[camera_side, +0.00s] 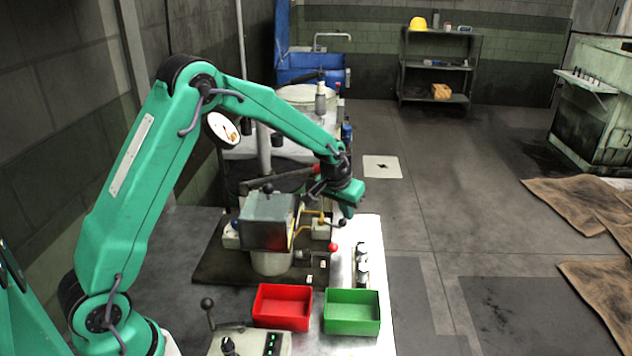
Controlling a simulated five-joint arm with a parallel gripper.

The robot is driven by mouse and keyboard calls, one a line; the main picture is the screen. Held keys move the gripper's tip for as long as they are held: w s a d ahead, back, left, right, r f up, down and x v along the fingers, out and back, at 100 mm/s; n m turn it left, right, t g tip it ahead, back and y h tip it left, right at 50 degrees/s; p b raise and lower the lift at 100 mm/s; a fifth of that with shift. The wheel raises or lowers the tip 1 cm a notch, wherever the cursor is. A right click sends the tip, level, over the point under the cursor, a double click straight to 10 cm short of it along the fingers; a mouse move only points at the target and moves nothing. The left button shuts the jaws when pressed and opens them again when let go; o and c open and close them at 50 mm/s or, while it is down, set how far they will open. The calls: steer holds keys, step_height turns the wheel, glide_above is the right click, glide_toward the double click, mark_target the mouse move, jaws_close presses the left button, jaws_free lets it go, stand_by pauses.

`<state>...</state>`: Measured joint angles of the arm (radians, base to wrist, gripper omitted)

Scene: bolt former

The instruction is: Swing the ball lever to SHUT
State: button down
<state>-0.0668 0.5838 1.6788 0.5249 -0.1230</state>
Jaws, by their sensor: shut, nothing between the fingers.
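The bolt former (268,222) is a grey boxy machine on a dark base plate. A lever with a red ball (333,247) sticks out low on its right side, near small pale tags (323,264) too small to read. A second lever with a black ball (207,303) rises from a control box at the bottom. I cannot tell from any label which one is the task's ball lever. My gripper (348,212) is shut and empty, above the machine's right side and apart from the red ball. Its fingertips are small and partly hidden by the wrist.
A red bin (282,287) and a green bin (352,294) stand in front of the machine. Several metal parts (362,265) stand to its right. A dark bar with a red end (316,169) lies close to my wrist. The control box (262,343) shows green lights.

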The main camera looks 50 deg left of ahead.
mark_target(344, 222)
steer(key=shift+s+d+m, duration=0.2)
steer(key=shift+s+m, duration=0.2)
steer(key=shift+m, duration=0.1)
steer(key=shift+s+d, duration=0.2)
steer(key=shift+s, duration=0.35)
steer(key=shift+s+d, duration=0.15)
steer(key=shift+s, duration=0.35)
steer(key=shift+w, duration=0.15)
